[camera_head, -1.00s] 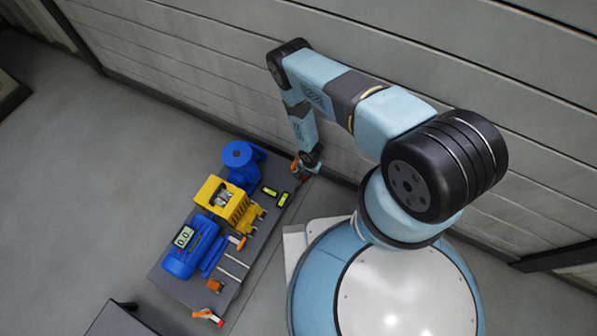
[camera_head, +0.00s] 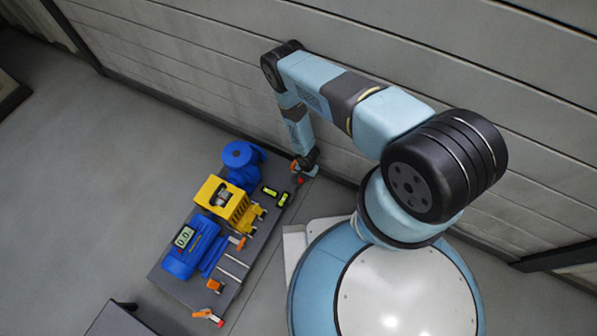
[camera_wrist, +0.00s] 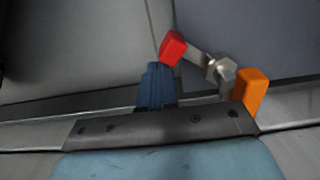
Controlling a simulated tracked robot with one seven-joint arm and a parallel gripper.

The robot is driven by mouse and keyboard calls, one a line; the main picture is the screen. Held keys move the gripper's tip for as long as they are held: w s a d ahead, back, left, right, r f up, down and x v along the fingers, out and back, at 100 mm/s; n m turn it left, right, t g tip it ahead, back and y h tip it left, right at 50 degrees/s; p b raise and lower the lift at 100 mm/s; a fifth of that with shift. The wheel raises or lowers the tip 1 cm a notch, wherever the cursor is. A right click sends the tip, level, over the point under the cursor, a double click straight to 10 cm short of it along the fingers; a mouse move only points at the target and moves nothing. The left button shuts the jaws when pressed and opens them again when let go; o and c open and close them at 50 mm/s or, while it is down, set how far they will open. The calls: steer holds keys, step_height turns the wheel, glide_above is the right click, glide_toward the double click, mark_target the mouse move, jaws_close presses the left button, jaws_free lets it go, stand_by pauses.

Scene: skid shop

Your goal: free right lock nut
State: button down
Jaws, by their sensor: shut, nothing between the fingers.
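In the wrist view a metal hex nut (camera_wrist: 220,72) shows with a short metal lever that ends in a red grip (camera_wrist: 173,48). An orange block (camera_wrist: 250,91) stands just right of the nut. My gripper (camera_wrist: 156,72) shows as narrow blue fingers, shut with nothing between them. Its tips are just below the red grip; I cannot tell whether they touch it. In the head view my gripper (camera_head: 303,170) is low at the upper right corner of the dark skid plate (camera_head: 233,290), over the small orange and red parts, which it partly covers.
The skid carries a blue pump (camera_head: 238,154), a yellow guard (camera_head: 222,199) and a blue motor (camera_head: 190,255) with a gauge (camera_head: 184,237). Two yellow-green levels (camera_head: 283,199) lie near my gripper. Another orange and red lever (camera_head: 208,315) is at the lower end. A wall (camera_head: 190,90) runs close behind.

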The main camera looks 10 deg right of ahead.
steer(key=shift+s+a, duration=0.45)
steer(key=shift+a, duration=0.25)
stand_by(0.3)
steer(key=shift+s+a, duration=0.25)
steer(key=shift+a, duration=0.35)
steer(key=shift+d, duration=0.15)
